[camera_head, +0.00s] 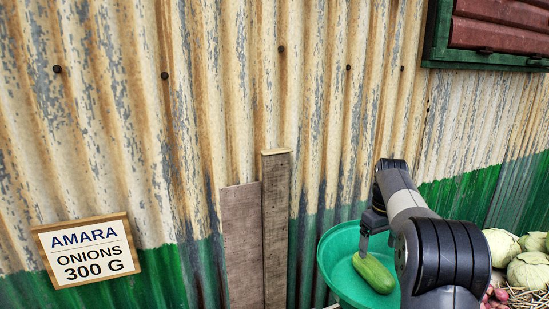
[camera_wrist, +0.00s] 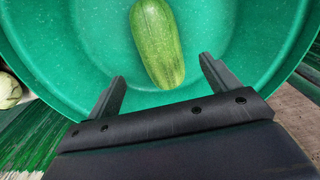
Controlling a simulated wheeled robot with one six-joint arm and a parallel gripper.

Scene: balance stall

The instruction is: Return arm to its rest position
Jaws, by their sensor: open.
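My gripper (camera_wrist: 162,88) is open over a green bowl (camera_wrist: 90,40), with its two dark fingers spread apart. A green cucumber-like vegetable (camera_wrist: 156,42) lies in the bowl, ahead of the fingers and not held. In the head view my gripper (camera_head: 374,238) hangs at the bowl (camera_head: 335,250), close to the vegetable (camera_head: 374,272). My grey and black arm reaches in from the lower right and hides part of the bowl's right side.
A corrugated wall (camera_head: 230,100) stands behind. Wooden boards (camera_head: 275,225) lean left of the bowl. A sign (camera_head: 87,250) reads "AMARA ONIONS 300 G". Pale cabbages (camera_head: 502,246) and small reddish onions (camera_head: 497,295) lie right of my arm. A shutter (camera_head: 500,30) is at upper right.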

